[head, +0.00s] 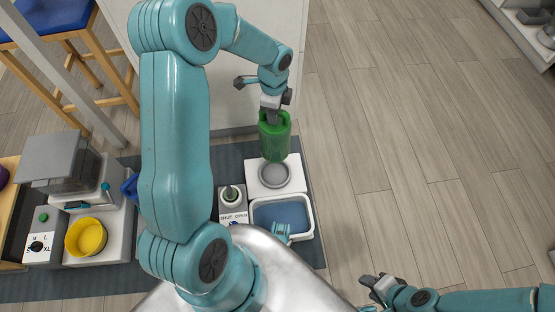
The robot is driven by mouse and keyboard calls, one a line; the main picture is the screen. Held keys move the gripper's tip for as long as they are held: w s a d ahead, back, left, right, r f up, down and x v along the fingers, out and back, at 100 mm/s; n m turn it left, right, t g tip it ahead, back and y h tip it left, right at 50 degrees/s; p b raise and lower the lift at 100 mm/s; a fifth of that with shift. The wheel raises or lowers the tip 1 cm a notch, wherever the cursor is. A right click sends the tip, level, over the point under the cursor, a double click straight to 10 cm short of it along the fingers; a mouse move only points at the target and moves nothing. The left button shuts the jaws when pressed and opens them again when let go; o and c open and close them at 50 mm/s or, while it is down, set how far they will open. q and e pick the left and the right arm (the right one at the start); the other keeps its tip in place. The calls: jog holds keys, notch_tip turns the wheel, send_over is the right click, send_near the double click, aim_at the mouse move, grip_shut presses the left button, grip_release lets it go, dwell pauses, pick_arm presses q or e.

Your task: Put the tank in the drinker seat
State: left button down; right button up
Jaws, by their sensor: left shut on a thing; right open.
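The tank is a green bottle-like container (274,143), held upright in my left gripper (271,112), which is shut on its top. The drinker is a white base with a round grey seat (273,176) and a blue basin (283,215) in front of it. The tank hangs just above the back of the seat; whether its bottom touches the seat cannot be told from this angle. My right gripper (375,284) is open and empty, low at the right over the floor, apart from the drinker.
A small box marked SHUT and OPEN with a lever (231,196) stands left of the drinker. Further left are a feeder with a grey hopper (60,163) and a yellow bowl (86,237). A dark mat (311,185) lies beneath. A white panel stands behind; floor at right is clear.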

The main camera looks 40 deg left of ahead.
pick_arm(q)
notch_tip(320, 180, down, 16)
jog(key=b, duration=0.6)
jog(key=shift+r, duration=0.1)
notch_tip(320, 180, down, 4)
jog(key=shift+s+r+b, duration=0.1)
jog(key=shift+r+b, duration=0.15)
jog(key=shift+b, duration=0.55)
jog(key=shift+f, duration=0.25)
jog(key=shift+r, duration=0.15)
pick_arm(e)
notch_tip(320, 180, down, 7)
jog(key=w+d, duration=0.1)
jog(key=shift+w+d+m+t, duration=0.2)
jog(key=shift+w+m+t, duration=0.1)
jog(key=shift+t, duration=0.1)
jog(key=shift+f, duration=0.1)
pick_arm(q)
jog(key=shift+f, duration=0.2)
jog(key=c, duration=0.9)
grip_release()
pick_arm(e)
jog(key=shift+f, duration=0.1)
